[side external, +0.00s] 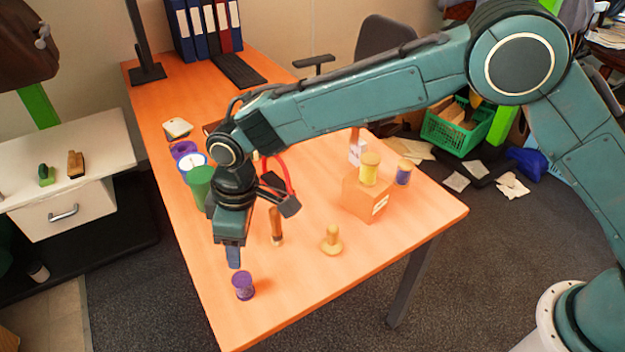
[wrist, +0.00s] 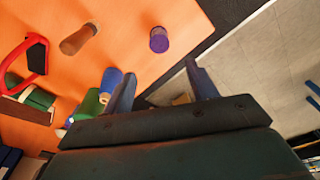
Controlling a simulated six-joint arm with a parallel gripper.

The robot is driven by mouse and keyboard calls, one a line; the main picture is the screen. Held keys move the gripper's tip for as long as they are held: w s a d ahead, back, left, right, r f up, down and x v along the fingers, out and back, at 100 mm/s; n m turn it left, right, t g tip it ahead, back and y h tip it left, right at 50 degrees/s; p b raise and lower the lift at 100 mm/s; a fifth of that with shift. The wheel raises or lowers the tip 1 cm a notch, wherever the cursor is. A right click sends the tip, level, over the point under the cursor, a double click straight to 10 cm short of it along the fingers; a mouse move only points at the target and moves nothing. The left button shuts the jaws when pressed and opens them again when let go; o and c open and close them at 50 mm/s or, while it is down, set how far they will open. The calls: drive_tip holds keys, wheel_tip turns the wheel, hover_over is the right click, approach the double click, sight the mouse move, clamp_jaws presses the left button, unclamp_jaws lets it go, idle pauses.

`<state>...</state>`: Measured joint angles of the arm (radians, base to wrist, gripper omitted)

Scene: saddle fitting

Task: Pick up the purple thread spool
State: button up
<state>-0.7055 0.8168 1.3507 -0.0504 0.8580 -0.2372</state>
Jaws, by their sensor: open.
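The purple thread spool (side external: 243,285) stands upright on the orange table near its front left edge. It also shows in the wrist view (wrist: 159,39), near the top and beyond the fingertips. My gripper (side external: 233,257) points down, just behind the spool and above the table. In the wrist view, its two fingers (wrist: 160,84) are spread apart with nothing held between them. The spool is apart from both fingers.
A wooden-handled tool (side external: 276,226) and a pale wooden knob-shaped piece (side external: 331,241) stand to the right. A box (side external: 369,198) carries a yellow spool (side external: 370,168); a bluish-purple spool (side external: 403,172) is beside it. A green container (side external: 200,186) stands behind my gripper.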

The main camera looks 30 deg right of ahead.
approach(241, 278)
drive_tip(key=shift+w+a+f, duration=0.1)
drive_tip(key=shift+f, duration=1.15)
drive_tip(key=shift+a+f, duration=0.1)
drive_tip(key=shift+f, duration=1.15)
drive_tip(key=shift+f, duration=0.1)
drive_tip(key=shift+w+a+f, duration=0.1)
drive_tip(key=shift+a+f, duration=0.05)
drive_tip(key=shift+f, duration=1.1)
drive_tip(key=shift+w+a+f, duration=0.1)
drive_tip(key=shift+f, duration=1.15)
drive_tip(key=shift+c, duration=0.2)
drive_tip(key=c, duration=0.9)
drive_tip(key=shift+r, duration=0.15)
drive_tip(key=shift+c, duration=0.2)
wheel_tip(241, 278, up, 20)
